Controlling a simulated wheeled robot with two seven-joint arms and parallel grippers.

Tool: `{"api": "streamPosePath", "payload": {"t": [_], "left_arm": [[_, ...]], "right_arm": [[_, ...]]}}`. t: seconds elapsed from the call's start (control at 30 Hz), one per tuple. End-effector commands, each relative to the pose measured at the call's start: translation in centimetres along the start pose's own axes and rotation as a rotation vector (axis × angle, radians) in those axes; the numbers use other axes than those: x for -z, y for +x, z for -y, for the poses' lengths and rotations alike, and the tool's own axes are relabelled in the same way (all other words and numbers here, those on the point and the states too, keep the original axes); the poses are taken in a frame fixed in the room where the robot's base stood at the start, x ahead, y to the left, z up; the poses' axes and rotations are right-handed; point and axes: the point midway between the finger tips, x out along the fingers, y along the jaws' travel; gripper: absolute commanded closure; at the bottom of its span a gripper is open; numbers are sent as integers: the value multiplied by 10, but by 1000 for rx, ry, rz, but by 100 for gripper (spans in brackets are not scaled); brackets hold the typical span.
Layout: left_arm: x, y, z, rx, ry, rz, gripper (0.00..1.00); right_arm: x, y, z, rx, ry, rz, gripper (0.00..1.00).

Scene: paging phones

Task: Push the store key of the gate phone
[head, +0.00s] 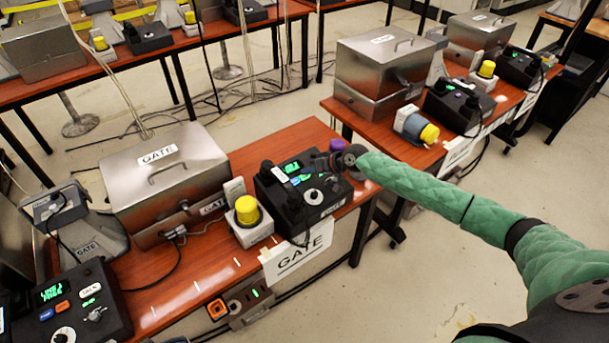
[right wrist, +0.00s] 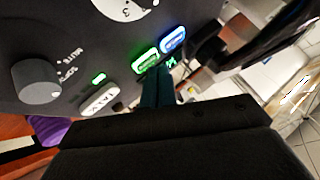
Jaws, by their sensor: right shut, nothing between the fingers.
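The gate phone (head: 293,207) is a black box with a small green display on the table with the GATE sign. In the right wrist view its dark panel (right wrist: 70,45) shows a green-lit key (right wrist: 145,60), a blue-lit key (right wrist: 174,40), a white TALK key (right wrist: 100,98) and a grey knob (right wrist: 37,83). The lettering on the lit keys is too small to read, so I cannot tell which is the store key. My right gripper (head: 322,161) is shut and empty over the phone. Its teal fingertips (right wrist: 157,78) are beside the green-lit key; contact is unclear. My left gripper is not in view.
A yellow-capped box (head: 246,212) and a steel GATE case (head: 165,185) stand left of the phone. A second black phone (head: 75,305) is at lower left. A purple knob (head: 337,145) is close to my gripper. Another table with phones stands to the right.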

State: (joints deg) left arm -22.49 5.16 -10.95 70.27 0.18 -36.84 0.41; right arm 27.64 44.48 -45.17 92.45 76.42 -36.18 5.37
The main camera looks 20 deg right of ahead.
Motion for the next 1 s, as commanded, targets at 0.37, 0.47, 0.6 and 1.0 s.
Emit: {"api": "streamPosePath", "payload": {"t": [0.37,0.47,0.6,1.0], "left_arm": [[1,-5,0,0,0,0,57],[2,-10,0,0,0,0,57],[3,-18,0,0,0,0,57],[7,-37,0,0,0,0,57]], "right_arm": [[3,-4,3,0,0,0,100],[8,-10,7,0,-1,0,100],[13,-18,13,-1,-1,0,100],[29,-40,29,0,0,0,100]]}}
